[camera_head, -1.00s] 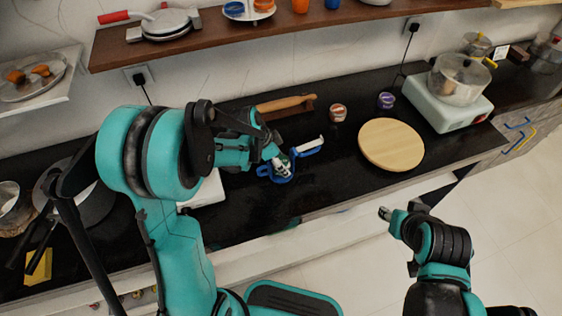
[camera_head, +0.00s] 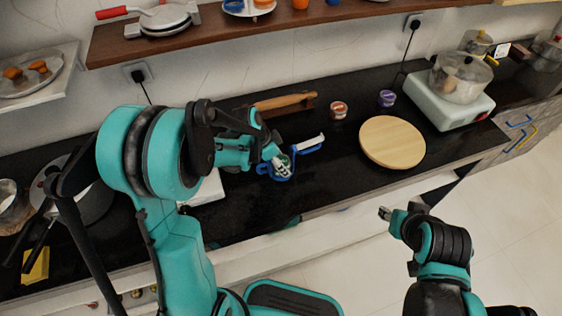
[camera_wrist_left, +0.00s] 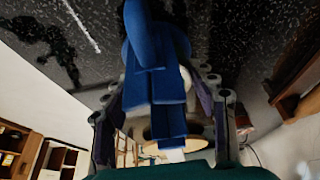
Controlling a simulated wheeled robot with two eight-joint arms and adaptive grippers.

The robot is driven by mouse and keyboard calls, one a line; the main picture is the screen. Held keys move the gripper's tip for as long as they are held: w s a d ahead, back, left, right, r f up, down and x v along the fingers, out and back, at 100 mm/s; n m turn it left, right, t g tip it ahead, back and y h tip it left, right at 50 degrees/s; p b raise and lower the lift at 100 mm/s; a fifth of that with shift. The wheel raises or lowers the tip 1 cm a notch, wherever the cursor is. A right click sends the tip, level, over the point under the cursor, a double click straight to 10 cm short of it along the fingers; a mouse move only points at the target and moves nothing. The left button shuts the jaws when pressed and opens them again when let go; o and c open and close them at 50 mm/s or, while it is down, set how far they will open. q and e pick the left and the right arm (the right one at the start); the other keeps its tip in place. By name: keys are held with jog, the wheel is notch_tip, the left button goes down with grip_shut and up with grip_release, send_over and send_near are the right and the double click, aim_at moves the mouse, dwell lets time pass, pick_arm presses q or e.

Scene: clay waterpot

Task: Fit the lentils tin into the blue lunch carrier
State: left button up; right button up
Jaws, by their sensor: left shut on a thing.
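The blue lunch carrier (camera_head: 263,168) stands on the black counter, partly hidden by my left gripper (camera_head: 282,166). A pale bar (camera_head: 311,142) shows at its right side. In the left wrist view my left gripper (camera_wrist_left: 168,100) is shut on a blue part of the carrier (camera_wrist_left: 155,45), which lies between its fingers. Two small tins stand behind the carrier: one with a reddish label (camera_head: 338,110) and one with a purple label (camera_head: 387,98). Their labels are too small to read, so I cannot tell which holds lentils. My right gripper (camera_head: 384,213) is over the floor, away from the counter.
A round wooden board (camera_head: 392,142) lies right of the carrier. A rolling pin (camera_head: 284,103) lies behind it. A hotplate (camera_head: 448,103) with a pot (camera_head: 461,78) stands at the right. A wooden shelf (camera_head: 330,24) runs above the counter. Counter in front of the carrier is clear.

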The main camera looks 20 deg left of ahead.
pick_arm(q)
jog(key=o, duration=1.8)
jog(key=shift+r+p, duration=5.6)
jog(key=shift+r, duration=1.95)
